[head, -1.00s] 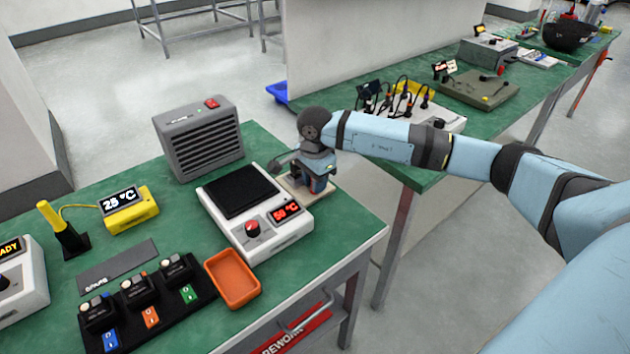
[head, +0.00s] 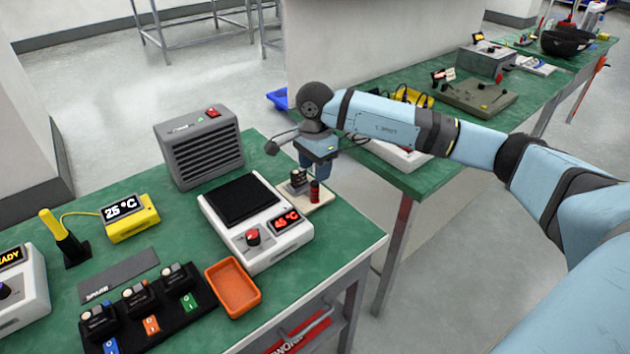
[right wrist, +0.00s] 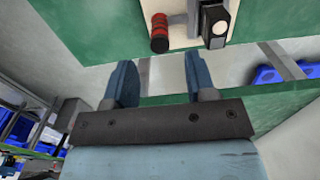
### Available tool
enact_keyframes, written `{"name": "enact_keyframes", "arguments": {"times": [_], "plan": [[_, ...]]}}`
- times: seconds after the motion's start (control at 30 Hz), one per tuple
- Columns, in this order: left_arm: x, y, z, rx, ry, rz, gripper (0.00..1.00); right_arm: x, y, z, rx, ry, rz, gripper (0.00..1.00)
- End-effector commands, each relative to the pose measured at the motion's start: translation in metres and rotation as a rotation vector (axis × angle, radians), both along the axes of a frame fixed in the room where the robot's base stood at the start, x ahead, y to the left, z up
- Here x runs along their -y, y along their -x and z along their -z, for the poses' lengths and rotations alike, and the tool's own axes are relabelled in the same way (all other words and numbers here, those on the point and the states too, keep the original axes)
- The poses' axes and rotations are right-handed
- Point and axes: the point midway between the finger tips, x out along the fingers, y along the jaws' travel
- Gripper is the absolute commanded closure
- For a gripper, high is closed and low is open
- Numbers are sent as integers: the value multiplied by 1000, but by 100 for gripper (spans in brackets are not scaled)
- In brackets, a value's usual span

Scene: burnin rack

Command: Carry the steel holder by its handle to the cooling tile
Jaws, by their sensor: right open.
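The steel holder (head: 298,181) stands upright on a cream tile (head: 320,199) to the right of the white hot plate. Its red and black handle (head: 314,190) is on the right in the head view. My right gripper (head: 316,174) is just above and behind the holder, pointing down, empty. In the right wrist view my open right gripper (right wrist: 158,72) is apart from the red and black handle (right wrist: 159,32), the holder's dark block (right wrist: 215,22) and the tile (right wrist: 185,40). My left gripper is not in view.
The white hot plate (head: 280,251) with a red display stands left of the tile. A grey fan heater (head: 200,150) is behind it, and an orange tray (head: 233,287) in front. A black rack (head: 150,310) holds several small modules. A second green bench (head: 425,180) stands to the right.

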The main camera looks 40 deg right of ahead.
Motion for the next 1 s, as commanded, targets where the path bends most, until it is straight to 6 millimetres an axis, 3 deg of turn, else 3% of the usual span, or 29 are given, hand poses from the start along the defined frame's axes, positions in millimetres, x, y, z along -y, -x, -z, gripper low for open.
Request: {"name": "enact_keyframes", "arguments": {"times": [0.1,0.3,1.0], "plan": [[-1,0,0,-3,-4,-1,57,0,0,-24,2,1,0,50],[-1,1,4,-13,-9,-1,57,0,0,-43,0,1,0,50],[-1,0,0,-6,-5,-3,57,0,0,-46,-1,1,0,50]]}}
